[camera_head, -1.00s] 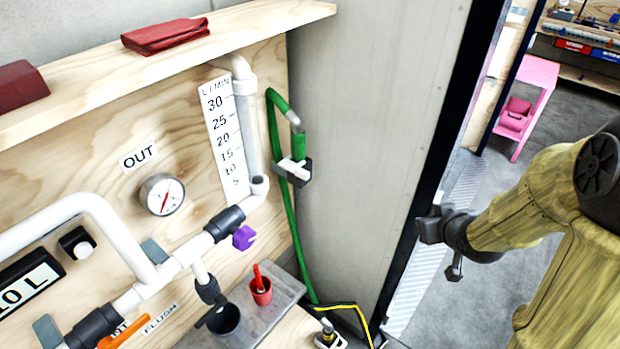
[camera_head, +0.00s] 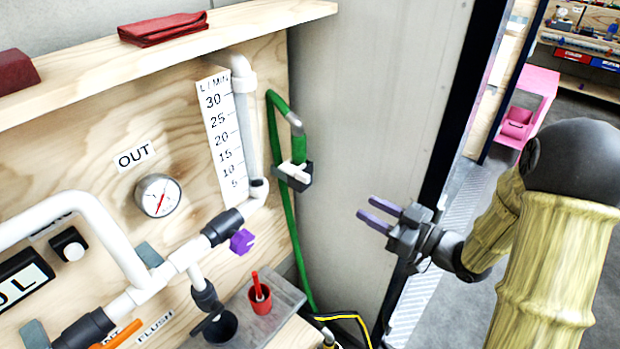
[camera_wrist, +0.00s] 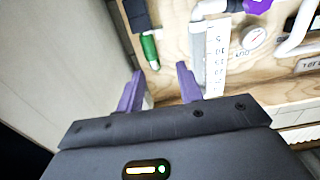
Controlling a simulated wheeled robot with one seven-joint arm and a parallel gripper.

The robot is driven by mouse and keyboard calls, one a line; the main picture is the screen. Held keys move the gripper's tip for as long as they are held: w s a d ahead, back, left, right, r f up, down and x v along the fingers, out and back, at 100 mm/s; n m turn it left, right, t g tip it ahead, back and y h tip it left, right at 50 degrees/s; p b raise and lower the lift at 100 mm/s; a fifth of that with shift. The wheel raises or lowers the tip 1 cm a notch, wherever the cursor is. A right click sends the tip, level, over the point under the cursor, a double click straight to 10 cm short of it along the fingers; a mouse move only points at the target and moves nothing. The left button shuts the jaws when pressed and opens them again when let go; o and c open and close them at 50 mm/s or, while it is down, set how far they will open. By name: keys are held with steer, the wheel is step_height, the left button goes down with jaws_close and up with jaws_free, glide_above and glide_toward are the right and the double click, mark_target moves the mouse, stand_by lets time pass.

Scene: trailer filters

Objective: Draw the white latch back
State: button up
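The white latch (camera_head: 291,172) is a small pale bar across the black holder (camera_head: 305,176) on the wall near the corner. The green hose (camera_head: 299,150) passes its nozzle end down into that holder. My gripper (camera_head: 367,207) has purple fingers. It is open and empty, in the air to the right of the holder and apart from it. In the wrist view the open fingers (camera_wrist: 160,72) point toward the board, with the green hose end (camera_wrist: 150,52) just beyond them. The latch is not clear in the wrist view.
A wooden board carries white pipes (camera_head: 95,205), a flow scale (camera_head: 222,130), a gauge (camera_head: 158,195) and a purple valve handle (camera_head: 242,241). A red cup (camera_head: 261,299) stands on a grey tray below. A shelf (camera_head: 150,50) runs above. The grey wall (camera_head: 370,100) beside the holder is bare.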

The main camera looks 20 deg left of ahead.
mark_target(309, 177)
steer(key=p+x, duration=0.4)
steer(key=x, duration=1.3)
steer(key=shift+w+a, duration=0.15)
steer(key=shift+a, duration=0.05)
steer(key=shift+c, duration=0.5)
jaws_close()
